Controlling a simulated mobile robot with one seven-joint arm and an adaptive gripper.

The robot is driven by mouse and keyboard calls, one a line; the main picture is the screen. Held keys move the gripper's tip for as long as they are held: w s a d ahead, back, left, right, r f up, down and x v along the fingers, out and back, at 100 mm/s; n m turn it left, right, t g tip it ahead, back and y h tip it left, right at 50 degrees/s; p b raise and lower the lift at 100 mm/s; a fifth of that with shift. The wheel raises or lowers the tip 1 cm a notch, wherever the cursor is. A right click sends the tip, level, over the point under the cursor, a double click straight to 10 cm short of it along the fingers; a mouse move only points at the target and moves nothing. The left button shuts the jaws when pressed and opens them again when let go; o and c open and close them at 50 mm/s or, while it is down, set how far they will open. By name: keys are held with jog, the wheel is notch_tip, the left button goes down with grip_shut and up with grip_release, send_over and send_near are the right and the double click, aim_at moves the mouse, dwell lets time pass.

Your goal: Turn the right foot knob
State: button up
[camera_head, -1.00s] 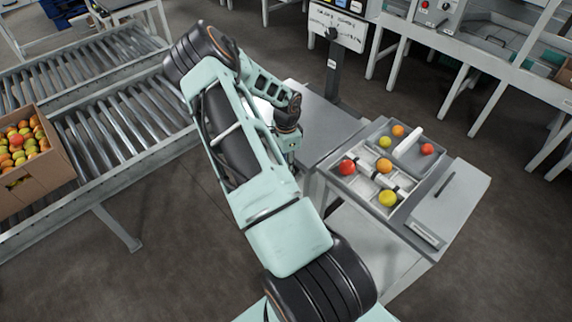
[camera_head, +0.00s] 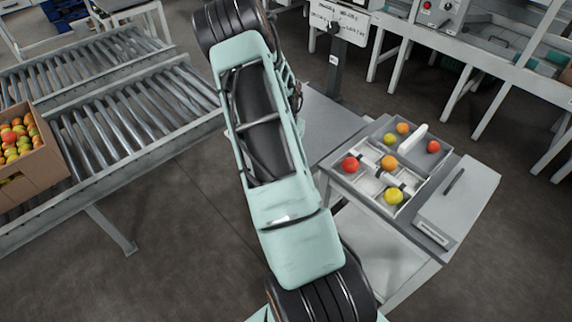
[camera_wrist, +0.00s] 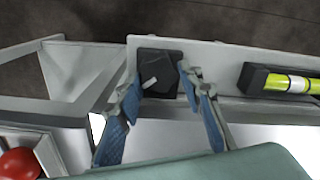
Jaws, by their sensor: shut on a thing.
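The foot knob (camera_wrist: 154,66) is a dark, squarish block with a pale pointer mark, at the upper middle of the wrist view on a light grey panel edge. My gripper (camera_wrist: 159,76) has one blue-padded finger on each side of it and is shut on it. The pale mark slants up to the right. The fingertips cover the knob's sides. In the head view, my arm hides the gripper and the knob. Only one knob shows, so I cannot compare it with another.
A spirit level (camera_wrist: 290,83) with a yellow-green vial sits right of the knob. A red fruit (camera_wrist: 20,163) shows lower left. In the head view, a compartment tray (camera_head: 344,186) with several fruits stands right of my arm, and a roller conveyor (camera_head: 125,125) lies left.

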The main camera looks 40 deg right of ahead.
jog(key=shift+n, duration=0.5)
jog(key=o, duration=1.2)
jog(key=shift+c, duration=0.2)
jog(key=shift+r, duration=0.1)
notch_tip(320, 180, up, 12)
